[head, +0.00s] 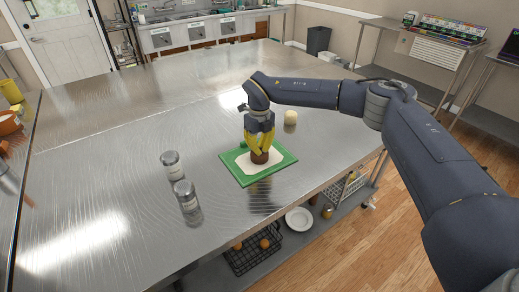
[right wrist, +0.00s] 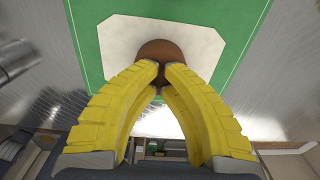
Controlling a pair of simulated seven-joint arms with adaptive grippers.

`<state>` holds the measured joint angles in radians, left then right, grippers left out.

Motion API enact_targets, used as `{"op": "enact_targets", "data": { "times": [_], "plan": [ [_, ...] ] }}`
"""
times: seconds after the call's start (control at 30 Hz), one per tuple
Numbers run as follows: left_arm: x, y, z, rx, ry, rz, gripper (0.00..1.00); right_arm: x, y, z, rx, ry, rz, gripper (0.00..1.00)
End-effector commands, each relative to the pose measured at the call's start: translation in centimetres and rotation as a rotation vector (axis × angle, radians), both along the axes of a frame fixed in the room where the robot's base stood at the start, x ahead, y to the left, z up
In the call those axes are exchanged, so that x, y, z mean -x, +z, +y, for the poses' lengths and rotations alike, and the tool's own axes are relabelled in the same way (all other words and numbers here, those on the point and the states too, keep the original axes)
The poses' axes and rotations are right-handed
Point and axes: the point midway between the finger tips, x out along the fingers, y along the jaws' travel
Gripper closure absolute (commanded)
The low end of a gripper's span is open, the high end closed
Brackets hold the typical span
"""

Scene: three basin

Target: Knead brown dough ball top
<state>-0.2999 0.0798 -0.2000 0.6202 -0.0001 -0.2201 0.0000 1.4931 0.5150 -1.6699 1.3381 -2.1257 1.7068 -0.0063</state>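The brown dough ball (head: 259,158) sits on a pale sheet (head: 262,168) on a green board (head: 246,181) on the metal table. It also shows in the right wrist view (right wrist: 160,47), partly hidden behind the fingertips. My right gripper (head: 260,149) points down directly over the ball. Its yellow fingers (right wrist: 161,69) converge with their tips almost together at the top of the ball and appear to touch it; the exact contact is hard to tell. The ball is not visibly between the fingers. My left gripper is not in view.
Two lidded jars (head: 171,164) (head: 186,197) stand left of the board. The table's front edge is close to the board. The table's left and far parts are mostly clear.

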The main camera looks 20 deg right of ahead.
Motion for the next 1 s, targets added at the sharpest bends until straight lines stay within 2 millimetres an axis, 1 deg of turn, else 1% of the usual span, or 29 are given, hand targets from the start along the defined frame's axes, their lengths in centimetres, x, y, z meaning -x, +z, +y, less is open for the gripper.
{"op": "enact_targets", "data": {
  "times": [0.47,0.9,1.0],
  "plan": [
    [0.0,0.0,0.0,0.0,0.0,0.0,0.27,0.0,0.2,0.0,0.0,0.0,-0.001,1.0],
    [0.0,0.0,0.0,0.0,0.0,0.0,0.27,0.0,2.9,0.0,0.001,0.0,-0.001,1.0],
    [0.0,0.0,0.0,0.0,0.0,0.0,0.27,0.0,3.0,0.0,0.001,0.0,0.0,1.0]
  ]
}}
